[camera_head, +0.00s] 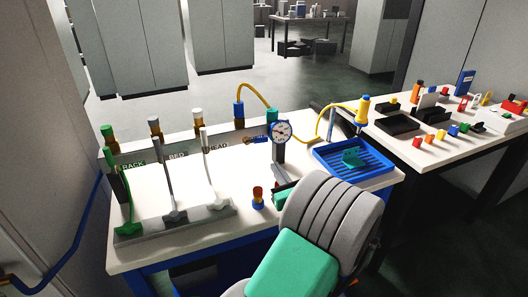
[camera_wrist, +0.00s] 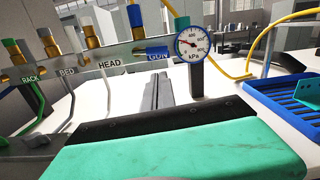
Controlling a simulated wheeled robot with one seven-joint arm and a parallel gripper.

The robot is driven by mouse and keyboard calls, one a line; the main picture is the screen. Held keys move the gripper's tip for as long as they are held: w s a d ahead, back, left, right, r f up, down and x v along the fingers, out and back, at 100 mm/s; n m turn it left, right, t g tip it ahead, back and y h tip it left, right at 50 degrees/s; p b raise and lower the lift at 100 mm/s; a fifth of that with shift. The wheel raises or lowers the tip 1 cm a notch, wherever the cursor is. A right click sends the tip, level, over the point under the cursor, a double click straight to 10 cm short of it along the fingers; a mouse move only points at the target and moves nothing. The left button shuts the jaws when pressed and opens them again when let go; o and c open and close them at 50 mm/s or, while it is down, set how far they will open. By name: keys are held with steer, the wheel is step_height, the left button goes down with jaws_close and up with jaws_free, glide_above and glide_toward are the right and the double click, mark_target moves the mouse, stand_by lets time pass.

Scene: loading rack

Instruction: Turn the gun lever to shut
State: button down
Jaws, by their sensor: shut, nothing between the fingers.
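The GUN valve (camera_head: 239,116) has a blue cap over a brass body on the grey manifold panel; it also shows in the wrist view (camera_wrist: 148,27). A blue piece (camera_wrist: 157,55) lies sideways across the GUN label below it, and I cannot tell clearly where lever ends and label begins. My gripper (camera_wrist: 159,76) shows two grey fingers pressed together, empty, pointing at the panel below the GUN label. They look apart from the blue piece.
A pressure gauge (camera_head: 281,131) on a post stands close right of GUN. RACK (camera_head: 124,185), BED (camera_head: 165,165) and HEAD (camera_head: 208,165) levers hang to the left. A blue tray (camera_head: 381,172) lies right, with a yellow hose (camera_head: 262,93) behind.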

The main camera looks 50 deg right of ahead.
mark_target(259, 140)
steer(key=w+d+m+p, duration=0.1)
steer(key=w+d, duration=0.4)
steer(key=w, duration=0.3)
steer(key=shift+w+r+m+p, duration=0.25)
steer(key=shift+w+m+p, duration=0.05)
steer(key=shift+m, duration=0.1)
steer(key=shift+d+r+n+p, duration=0.2)
steer(key=shift+r+n+p, duration=0.25)
steer(key=shift+r, duration=0.2)
